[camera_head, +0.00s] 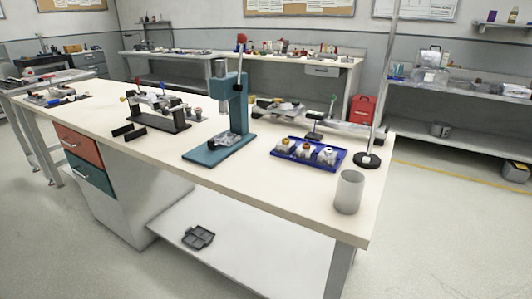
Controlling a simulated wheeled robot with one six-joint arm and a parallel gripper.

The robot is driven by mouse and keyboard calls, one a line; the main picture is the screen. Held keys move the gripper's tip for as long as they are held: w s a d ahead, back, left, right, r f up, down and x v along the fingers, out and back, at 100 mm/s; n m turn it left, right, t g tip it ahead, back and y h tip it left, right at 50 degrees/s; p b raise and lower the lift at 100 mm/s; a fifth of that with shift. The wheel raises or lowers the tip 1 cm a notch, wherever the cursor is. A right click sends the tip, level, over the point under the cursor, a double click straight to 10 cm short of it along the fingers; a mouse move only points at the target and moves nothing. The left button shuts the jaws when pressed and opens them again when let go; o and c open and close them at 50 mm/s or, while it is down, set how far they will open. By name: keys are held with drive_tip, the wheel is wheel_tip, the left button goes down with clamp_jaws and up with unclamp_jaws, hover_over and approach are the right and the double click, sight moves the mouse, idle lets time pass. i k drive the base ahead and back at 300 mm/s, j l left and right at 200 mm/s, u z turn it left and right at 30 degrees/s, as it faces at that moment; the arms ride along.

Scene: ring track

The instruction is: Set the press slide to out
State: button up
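A teal bench press (235,112) stands upright on the pale workbench near its middle. It has a flat teal base, a column, a grey cylindrical head and a lever with a red knob at the top. A small dark grey metal piece (216,143) lies on the base below the head; it may be the slide. It is too small here to tell whether the slide is in or out. My gripper is not in view.
On the workbench (240,187), a black fixture (160,112) stands left of the press. To the right are a blue tray (282,155) with several small parts, a round black stand base (367,160) and a grey cup (348,192). The bench's front strip is clear.

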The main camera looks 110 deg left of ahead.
sight(227, 140)
drive_tip(key=u, duration=3.05)
